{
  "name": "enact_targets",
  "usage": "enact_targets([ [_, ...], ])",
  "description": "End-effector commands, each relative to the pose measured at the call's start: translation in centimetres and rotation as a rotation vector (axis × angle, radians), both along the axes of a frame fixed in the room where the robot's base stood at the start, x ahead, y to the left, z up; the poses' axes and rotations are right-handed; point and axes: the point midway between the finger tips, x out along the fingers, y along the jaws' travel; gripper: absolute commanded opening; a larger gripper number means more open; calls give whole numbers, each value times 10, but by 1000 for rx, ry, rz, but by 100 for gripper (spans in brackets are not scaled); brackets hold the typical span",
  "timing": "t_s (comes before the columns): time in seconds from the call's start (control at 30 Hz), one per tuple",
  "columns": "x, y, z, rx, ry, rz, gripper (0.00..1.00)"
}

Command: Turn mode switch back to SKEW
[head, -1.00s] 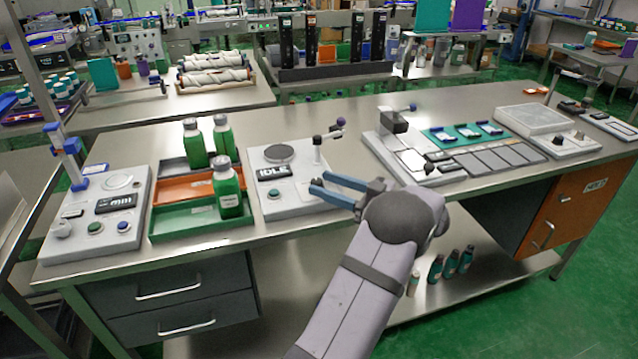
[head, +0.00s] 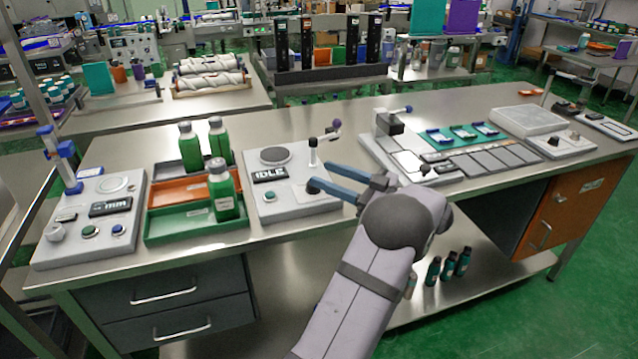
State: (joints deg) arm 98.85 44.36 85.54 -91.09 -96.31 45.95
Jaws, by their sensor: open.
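A light-grey station (head: 290,207) with a black display reading IDLE (head: 269,173) stands on the bench just left of my gripper. No label SKEW can be read, and I cannot make out for sure which control is the mode switch. My fingers hide part of the station's front right area.
Green and orange trays with green bottles (head: 225,193) stand left of the IDLE station. Another grey station (head: 90,215) with a knob (head: 54,232) is at the far left. A station with cards (head: 405,160) stands to the right. Bare bench lies behind the trays.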

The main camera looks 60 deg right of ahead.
Motion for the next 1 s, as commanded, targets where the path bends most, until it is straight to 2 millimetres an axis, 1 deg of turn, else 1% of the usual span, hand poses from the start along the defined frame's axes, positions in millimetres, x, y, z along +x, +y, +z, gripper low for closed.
enact_targets([
  [0.03,18,-1,15,-38,-27,-2,43],
  [0.07,29,-2,25,-61,-46,-8,43],
  [0.13,57,-3,55,-124,-105,-26,43],
  [0.17,64,-14,64,-104,-93,-64,43],
  [0.2,76,-27,70,-76,-77,-112,43],
  [0.3,107,-57,86,1,-48,-237,43],
  [0.4,135,-84,100,100,-25,-369,43],
  [0.5,159,-103,110,215,-7,-496,43],
  [0.6,178,-115,115,346,13,-621,43],
  [0.7,195,-116,116,491,37,-738,43],
  [0.77,204,-111,115,583,54,-803,43],
  [0.87,218,-95,108,744,96,-909,43],
  [0.9,215,-91,103,809,121,-964,43],
  [0.93,204,-92,96,855,144,-1018,43],
  [1.0,186,-87,83,955,196,-1132,43],
])
